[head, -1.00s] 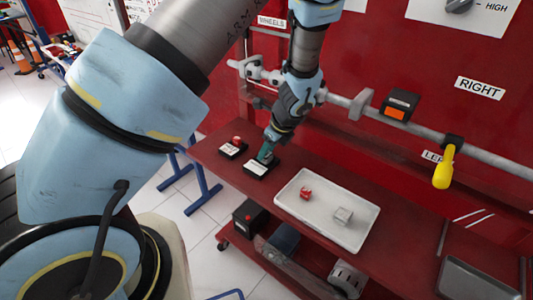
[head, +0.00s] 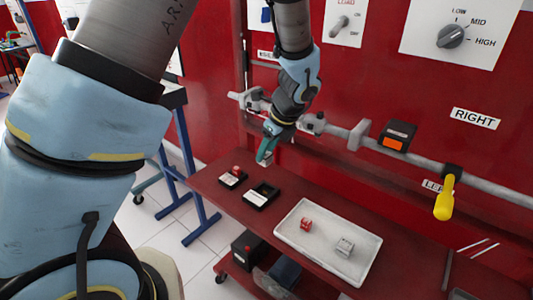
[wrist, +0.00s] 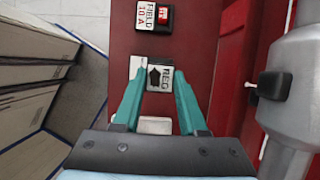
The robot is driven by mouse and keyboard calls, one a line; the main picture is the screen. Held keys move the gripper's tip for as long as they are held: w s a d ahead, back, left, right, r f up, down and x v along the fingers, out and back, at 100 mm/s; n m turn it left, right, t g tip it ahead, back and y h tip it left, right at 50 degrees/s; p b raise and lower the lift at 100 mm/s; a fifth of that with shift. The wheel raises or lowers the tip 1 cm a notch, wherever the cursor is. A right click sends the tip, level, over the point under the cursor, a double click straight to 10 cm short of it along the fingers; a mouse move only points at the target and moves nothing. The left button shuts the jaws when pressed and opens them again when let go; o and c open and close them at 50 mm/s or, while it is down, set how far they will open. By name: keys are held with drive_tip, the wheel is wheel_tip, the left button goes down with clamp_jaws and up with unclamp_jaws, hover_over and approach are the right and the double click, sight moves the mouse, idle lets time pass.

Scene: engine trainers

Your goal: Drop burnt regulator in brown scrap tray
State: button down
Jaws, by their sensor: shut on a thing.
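My gripper (head: 266,158) is raised above the back left of the red bench. In the wrist view its teal fingers (wrist: 160,98) are shut on a small grey block, the regulator (wrist: 160,78), with a dark mark and REG lettering on its face. The black holder (head: 261,195) below is apart from it and its pocket looks empty. In the head view the fingers mostly hide the block. I cannot make out a brown tray.
A white tray (head: 313,264) on the bench holds a red block (head: 306,224) and a grey block (head: 344,246). Another black holder (head: 233,179) carries a red piece. A rail with a yellow handle (head: 445,197) runs along the red wall behind.

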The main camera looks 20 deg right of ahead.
drive_tip(key=shift+r+p, duration=2.05)
drive_tip(key=shift+r, duration=0.25)
